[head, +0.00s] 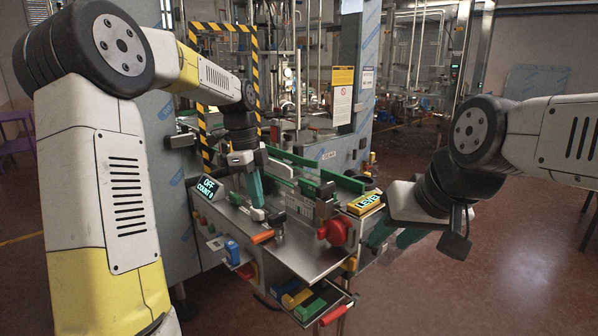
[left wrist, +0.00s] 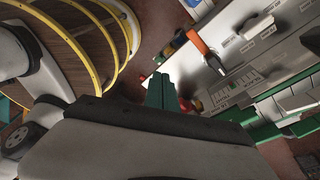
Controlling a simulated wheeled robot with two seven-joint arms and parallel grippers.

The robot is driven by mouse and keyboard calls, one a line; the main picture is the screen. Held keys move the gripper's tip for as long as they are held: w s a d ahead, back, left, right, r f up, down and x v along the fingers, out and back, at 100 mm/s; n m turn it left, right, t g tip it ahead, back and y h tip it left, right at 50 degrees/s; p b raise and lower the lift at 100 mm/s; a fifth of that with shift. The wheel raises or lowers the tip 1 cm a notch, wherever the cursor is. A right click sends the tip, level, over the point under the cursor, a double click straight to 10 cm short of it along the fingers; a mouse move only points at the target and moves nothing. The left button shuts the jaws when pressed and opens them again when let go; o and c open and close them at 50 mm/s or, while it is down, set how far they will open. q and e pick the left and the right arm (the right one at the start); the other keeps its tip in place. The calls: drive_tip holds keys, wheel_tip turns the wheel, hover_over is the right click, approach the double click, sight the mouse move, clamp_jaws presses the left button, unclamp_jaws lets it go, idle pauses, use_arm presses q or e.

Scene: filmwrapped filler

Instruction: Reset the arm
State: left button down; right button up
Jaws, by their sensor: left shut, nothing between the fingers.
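My left arm comes in from the left in the head view and bends down over the machine's metal panel. My left gripper (head: 257,200) has green fingers pointing down, near an orange-tipped lever (head: 262,237). In the left wrist view, its green fingers (left wrist: 160,92) lie together, shut and empty. The orange lever (left wrist: 197,42) shows beyond them, and I cannot tell the exact gap. My right arm enters from the right. Its wrist (head: 440,195) hangs at the machine's right side, with green finger parts (head: 380,235) partly hidden behind it, so its opening cannot be judged.
The steel machine (head: 310,255) carries a black "OFF COUNT 0" display (head: 208,188), a red knob (head: 335,232) and a yellow labelled block (head: 364,203). A striped frame (head: 255,60) stands behind. Floor (head: 480,290) is clear at right.

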use_arm(q)
drive_tip(key=s+a+r+n+t, duration=0.1)
drive_tip(key=s+r+n+t, duration=0.1)
drive_tip(key=s+n, duration=0.8)
drive_tip(key=s+r+n+t, duration=0.2)
drive_tip(key=s+n+t, duration=0.3)
drive_tip(key=s+n, duration=0.5)
drive_tip(key=shift+s+a+r, duration=0.3)
drive_tip(key=shift+s+a, duration=0.1)
drive_tip(key=shift+s, duration=0.95)
